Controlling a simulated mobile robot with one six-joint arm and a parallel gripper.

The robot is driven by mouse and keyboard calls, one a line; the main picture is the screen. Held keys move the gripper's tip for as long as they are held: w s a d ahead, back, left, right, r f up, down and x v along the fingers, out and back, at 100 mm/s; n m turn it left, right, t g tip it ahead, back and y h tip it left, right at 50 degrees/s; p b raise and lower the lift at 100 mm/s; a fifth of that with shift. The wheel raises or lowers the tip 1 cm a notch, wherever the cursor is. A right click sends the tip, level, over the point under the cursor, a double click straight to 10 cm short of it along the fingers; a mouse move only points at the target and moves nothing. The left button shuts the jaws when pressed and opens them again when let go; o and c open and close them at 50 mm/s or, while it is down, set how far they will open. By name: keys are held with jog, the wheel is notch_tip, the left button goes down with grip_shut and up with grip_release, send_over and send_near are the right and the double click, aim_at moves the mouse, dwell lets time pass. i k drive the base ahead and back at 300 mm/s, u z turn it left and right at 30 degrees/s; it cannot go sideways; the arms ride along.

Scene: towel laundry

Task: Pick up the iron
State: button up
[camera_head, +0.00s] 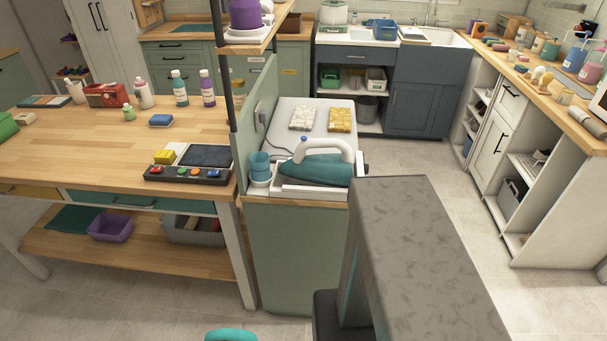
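The iron (318,170) has a teal body and a white arched handle. It lies near the front end of the narrow green cabinet, on or in a white tray-like rest (305,190). Its handle faces up. My gripper is not in view, so its distance from the iron and its opening cannot be seen.
Teal cups (260,166) stand close left of the iron. A green upright panel (258,115) and a dark post border the left side. Open floor (400,160) lies to the right.

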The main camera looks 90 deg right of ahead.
aim_at(328, 169)
jog(key=i, duration=0.65)
jog(key=u, duration=1.05)
jog(key=k, duration=0.15)
jog(key=z, duration=3)
jog(key=i, duration=0.55)
jog(key=z, duration=0.15)
